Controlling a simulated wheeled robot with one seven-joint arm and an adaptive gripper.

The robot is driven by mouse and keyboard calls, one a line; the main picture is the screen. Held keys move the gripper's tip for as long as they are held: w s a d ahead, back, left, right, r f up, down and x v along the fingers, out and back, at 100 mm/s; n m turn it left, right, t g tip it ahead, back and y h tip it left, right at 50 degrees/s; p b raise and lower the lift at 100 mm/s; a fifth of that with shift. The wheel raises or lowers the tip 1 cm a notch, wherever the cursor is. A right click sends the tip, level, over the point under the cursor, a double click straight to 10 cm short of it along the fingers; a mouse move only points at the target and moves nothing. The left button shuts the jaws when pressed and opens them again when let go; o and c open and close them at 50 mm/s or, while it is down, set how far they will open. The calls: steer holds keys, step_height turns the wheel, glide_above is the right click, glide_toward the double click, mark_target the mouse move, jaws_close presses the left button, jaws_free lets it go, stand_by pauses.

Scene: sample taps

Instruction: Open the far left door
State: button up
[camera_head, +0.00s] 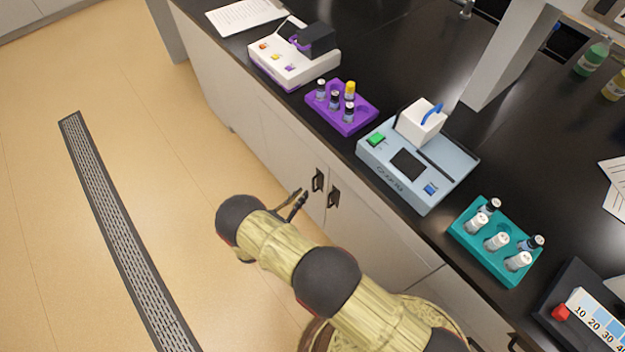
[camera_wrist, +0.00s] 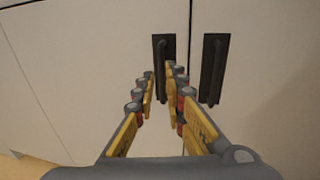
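Two pale cabinet doors sit side by side under the black counter, both shut. The left door (camera_head: 282,150) has a dark vertical bar handle (camera_head: 318,180), and both show in the wrist view, the door (camera_wrist: 90,75) and its handle (camera_wrist: 162,55). The right door (camera_wrist: 265,80) has a matching handle (camera_wrist: 213,68), also in the head view (camera_head: 334,196). My gripper (camera_head: 301,194) is in front of the left handle. In the wrist view my gripper (camera_wrist: 161,76) is open, its fingertips either side of the handle's lower part in the picture. I cannot tell whether they touch it.
The black counter (camera_head: 400,65) overhangs the doors. It carries a purple vial rack (camera_head: 343,121), a light blue device (camera_head: 455,160) and a teal vial rack (camera_head: 500,265). The floor (camera_head: 150,100) in front of the cabinets is clear, with a flat grate (camera_head: 115,215).

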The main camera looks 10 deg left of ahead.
mark_target(313, 183)
steer(key=shift+b+x, duration=0.7)
steer(key=shift+x, duration=3.2)
steer(key=shift+s+d, duration=0.1)
steer(key=shift+s, duration=0.05)
jaws_close()
